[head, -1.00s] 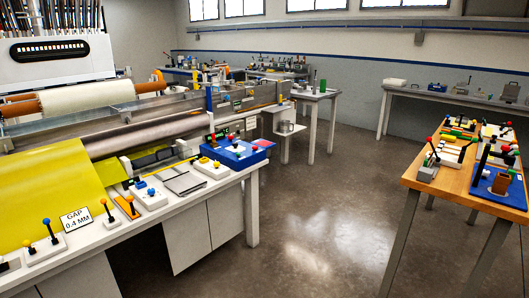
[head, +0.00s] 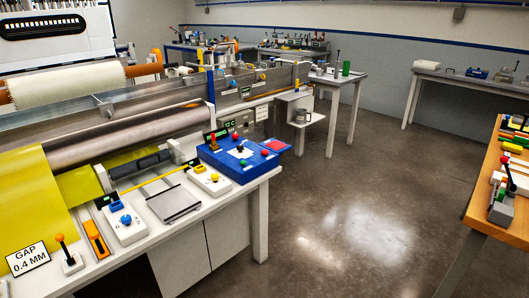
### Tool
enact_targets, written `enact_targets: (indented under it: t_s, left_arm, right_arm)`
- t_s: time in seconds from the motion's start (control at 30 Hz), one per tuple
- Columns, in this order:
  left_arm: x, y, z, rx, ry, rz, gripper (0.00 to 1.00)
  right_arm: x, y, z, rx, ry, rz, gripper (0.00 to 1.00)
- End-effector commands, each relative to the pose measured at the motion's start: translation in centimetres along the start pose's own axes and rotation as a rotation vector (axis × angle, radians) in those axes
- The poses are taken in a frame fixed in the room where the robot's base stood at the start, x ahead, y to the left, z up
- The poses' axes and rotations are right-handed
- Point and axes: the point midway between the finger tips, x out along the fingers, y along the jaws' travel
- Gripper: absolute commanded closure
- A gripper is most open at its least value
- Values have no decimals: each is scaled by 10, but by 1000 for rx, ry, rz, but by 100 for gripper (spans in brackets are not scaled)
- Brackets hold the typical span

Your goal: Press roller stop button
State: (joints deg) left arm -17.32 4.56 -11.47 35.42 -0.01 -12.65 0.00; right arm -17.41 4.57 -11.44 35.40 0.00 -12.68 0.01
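A blue control box (head: 228,172) sits at the right end of the white machine bench, with small red and green knobs or buttons on and around its top. I cannot read any label that tells which one is the roller stop button. The metal roller (head: 130,136) lies behind, with a yellow sheet (head: 35,205) at its left end. Neither of my grippers is in view.
White switch boxes with a blue knob (head: 126,219) and yellow knobs, a grey plate (head: 173,204) and a "GAP 0.4 MM" sign (head: 28,258) line the bench front. A wooden table (head: 480,205) stands at the right. The concrete floor (head: 350,225) between them is clear.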

Motion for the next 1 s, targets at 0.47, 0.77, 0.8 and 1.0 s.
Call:
enact_targets:
  t_s: [0.47, 0.77, 0.8, 1.0]
  left_arm:
    - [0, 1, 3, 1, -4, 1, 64]
    - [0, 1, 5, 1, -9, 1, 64]
    - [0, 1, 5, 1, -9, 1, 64]
    - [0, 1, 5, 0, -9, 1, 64]
  right_arm:
    - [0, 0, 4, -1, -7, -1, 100]
    - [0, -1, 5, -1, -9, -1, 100]
    - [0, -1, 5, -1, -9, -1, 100]
    - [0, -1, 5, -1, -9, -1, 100]
